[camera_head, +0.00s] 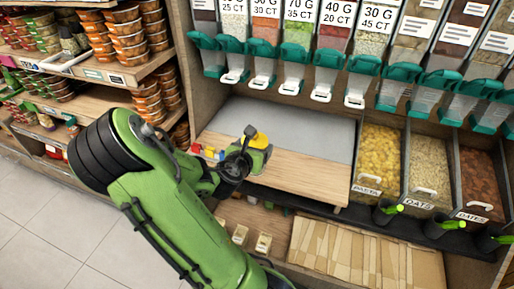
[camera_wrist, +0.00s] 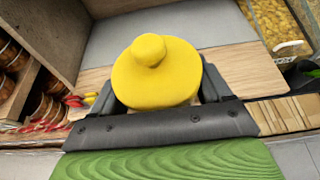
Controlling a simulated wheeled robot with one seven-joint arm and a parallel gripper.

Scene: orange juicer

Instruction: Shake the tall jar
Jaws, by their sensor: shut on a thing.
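A round yellow lid with a knob on top, seen from above, fills the middle of the wrist view; I take it as the top of the tall jar (camera_wrist: 155,78). It also shows as a small yellow shape in the head view (camera_head: 260,139). My gripper (camera_wrist: 155,100) is shut on the jar, with a dark finger on each side just below the lid. In the head view my gripper (camera_head: 248,148) is in front of the wooden shelf board. The jar's body is hidden beneath the lid and behind my gripper, so I cannot tell its height or contents.
The wooden board (camera_head: 305,178) is clear to the right of my gripper. Small red, yellow and blue items (camera_head: 208,152) lie left of it. Teal-handled dispensers (camera_head: 290,65) hang above. Bins of pasta (camera_head: 378,160) and oats (camera_head: 430,165) stand right. Stacked tubs (camera_head: 125,35) fill the left shelves.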

